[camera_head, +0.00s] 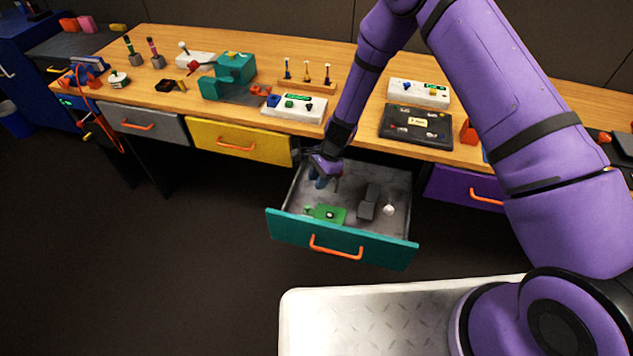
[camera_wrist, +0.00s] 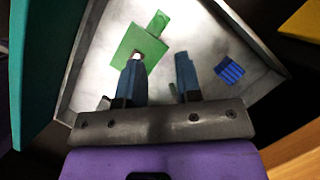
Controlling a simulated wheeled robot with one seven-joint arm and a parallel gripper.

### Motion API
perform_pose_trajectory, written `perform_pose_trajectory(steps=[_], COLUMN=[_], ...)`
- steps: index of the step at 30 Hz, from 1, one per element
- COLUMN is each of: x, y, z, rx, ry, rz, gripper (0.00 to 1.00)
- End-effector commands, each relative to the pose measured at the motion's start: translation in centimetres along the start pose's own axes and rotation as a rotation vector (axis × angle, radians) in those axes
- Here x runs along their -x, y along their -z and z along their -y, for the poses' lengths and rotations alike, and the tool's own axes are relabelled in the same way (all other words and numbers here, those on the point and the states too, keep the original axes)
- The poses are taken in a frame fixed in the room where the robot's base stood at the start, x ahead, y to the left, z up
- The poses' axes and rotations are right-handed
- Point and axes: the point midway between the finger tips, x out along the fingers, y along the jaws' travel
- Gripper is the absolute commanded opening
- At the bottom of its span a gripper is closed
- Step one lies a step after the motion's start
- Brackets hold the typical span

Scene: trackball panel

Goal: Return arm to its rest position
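My purple arm reaches from the right over the workbench in the head view. My gripper (camera_head: 322,178) points down into the open teal-fronted drawer (camera_head: 340,240). In the wrist view my gripper (camera_wrist: 161,80) has its two blue fingers apart with nothing held between them. A green part (camera_wrist: 140,48) with a tab lies on the drawer floor beyond the fingers; it also shows in the head view (camera_head: 326,214). A blue ribbed block (camera_wrist: 229,69) lies to the right of the fingers in the wrist view.
A grey block (camera_head: 368,202) and a small white ball-like item (camera_head: 389,209) also lie in the drawer. The wooden bench (camera_head: 270,75) carries several devices, including a black panel (camera_head: 417,123) and a white button box (camera_head: 294,108). The floor left of the drawer is clear.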

Motion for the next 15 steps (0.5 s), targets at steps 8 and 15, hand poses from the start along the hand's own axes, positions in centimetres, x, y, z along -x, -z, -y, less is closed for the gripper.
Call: perform_pose_trajectory(steps=[8, 15], x=[0.0, 1.5], y=[0.0, -0.2], z=[0.0, 0.3], rx=[0.0, 0.022], ry=[0.0, 0.011], rz=[0.0, -0.004], gripper=[0.32, 0.32])
